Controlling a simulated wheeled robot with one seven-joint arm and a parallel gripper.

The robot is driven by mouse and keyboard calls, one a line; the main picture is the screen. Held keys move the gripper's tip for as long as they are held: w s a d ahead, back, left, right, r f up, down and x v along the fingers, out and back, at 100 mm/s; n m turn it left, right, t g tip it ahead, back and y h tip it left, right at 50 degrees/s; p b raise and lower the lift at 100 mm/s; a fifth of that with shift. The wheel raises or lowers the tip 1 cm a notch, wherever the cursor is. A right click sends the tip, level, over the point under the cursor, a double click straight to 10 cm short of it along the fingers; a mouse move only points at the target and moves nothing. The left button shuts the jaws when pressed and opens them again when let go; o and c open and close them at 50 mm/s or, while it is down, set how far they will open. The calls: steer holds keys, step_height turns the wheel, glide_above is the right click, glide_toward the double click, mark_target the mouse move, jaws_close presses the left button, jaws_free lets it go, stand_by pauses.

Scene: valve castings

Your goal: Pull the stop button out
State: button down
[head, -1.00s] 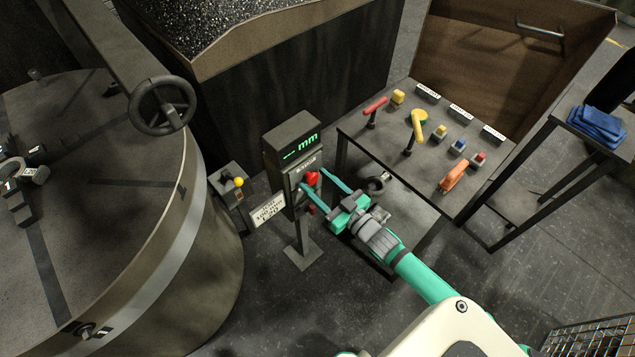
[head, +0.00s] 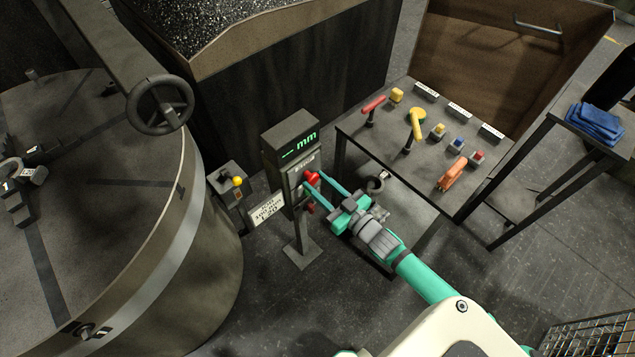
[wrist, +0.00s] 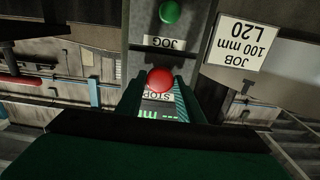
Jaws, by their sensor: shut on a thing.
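The red stop button (head: 312,177) is on the front of the grey control post (head: 282,178), below its green-lit display (head: 299,146). My gripper (head: 316,180) has its two teal fingers closed around the button from the right. In the wrist view the red button (wrist: 159,80) sits between the fingertips, with the STOP label (wrist: 158,97) beside it, upside down. The wrist view also shows a green button (wrist: 170,12) with a JOG label (wrist: 165,42). From these views I cannot tell how far the stop button stands out.
A job sign (head: 267,210) hangs left of the post. A small box with a yellow knob (head: 237,182) stands further left, beside the large round vessel (head: 90,200). A table (head: 370,140) with several levers and buttons stands right of the post.

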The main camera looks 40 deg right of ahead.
steer(key=c, duration=1.2)
jaws_free()
steer(key=shift+s, duration=0.15)
steer(key=s, duration=0.7)
steer(key=s+d, duration=0.1)
steer(key=s, duration=0.2)
steer(key=shift+s, duration=0.4)
